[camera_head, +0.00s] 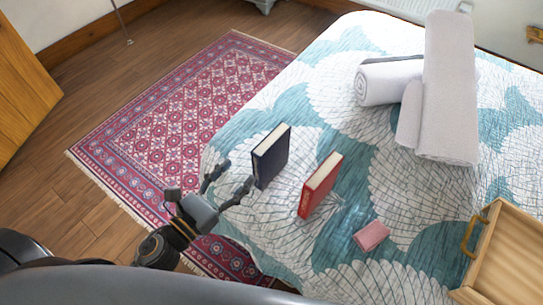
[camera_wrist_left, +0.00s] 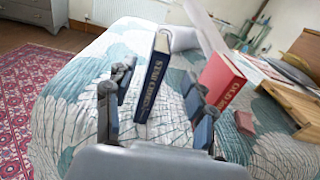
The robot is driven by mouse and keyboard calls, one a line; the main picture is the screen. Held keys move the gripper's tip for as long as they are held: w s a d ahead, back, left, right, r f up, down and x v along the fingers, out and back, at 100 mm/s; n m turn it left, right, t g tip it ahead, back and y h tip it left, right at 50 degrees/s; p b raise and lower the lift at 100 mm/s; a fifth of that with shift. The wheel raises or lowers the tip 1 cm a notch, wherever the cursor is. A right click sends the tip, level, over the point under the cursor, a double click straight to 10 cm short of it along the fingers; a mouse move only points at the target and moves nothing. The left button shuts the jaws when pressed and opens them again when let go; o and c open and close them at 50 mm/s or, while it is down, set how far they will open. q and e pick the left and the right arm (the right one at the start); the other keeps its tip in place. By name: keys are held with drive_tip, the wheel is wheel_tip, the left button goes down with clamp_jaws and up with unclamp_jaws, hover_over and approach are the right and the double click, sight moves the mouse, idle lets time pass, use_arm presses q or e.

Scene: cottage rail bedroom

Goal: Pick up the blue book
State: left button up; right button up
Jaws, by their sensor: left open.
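The dark blue book (camera_head: 271,156) stands upright on the bed, its pale page edges facing up. In the left wrist view the blue book (camera_wrist_left: 152,80) shows its lettered spine between and beyond my open fingers. My left gripper (camera_head: 233,180) is open and empty, just left of the blue book at the bed's edge. Its fingers also frame the left wrist view (camera_wrist_left: 158,112). I cannot tell whether a finger touches the book. My right gripper is not in view.
A red book (camera_head: 321,186) stands upright just right of the blue one. A small pink item (camera_head: 371,236), rolled towels (camera_head: 447,90) and a wooden tray (camera_head: 507,250) lie on the bed (camera_head: 340,110). A patterned rug (camera_head: 165,120) covers the floor at left.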

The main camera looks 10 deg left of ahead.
sight(254, 156)
use_arm(q)
drive_tip(key=p+x, duration=0.2)
drive_tip(key=x, duration=0.6)
drive_tip(key=shift+p, duration=0.35)
drive_tip(key=x, duration=0.2)
drive_tip(key=p+x, duration=0.1)
drive_tip(key=x, duration=0.2)
drive_tip(key=shift+w+d+f, duration=0.25)
drive_tip(key=shift+d+f, duration=0.05)
drive_tip(key=shift+f, duration=0.1)
drive_tip(key=shift+r, duration=0.1)
clamp_jaws()
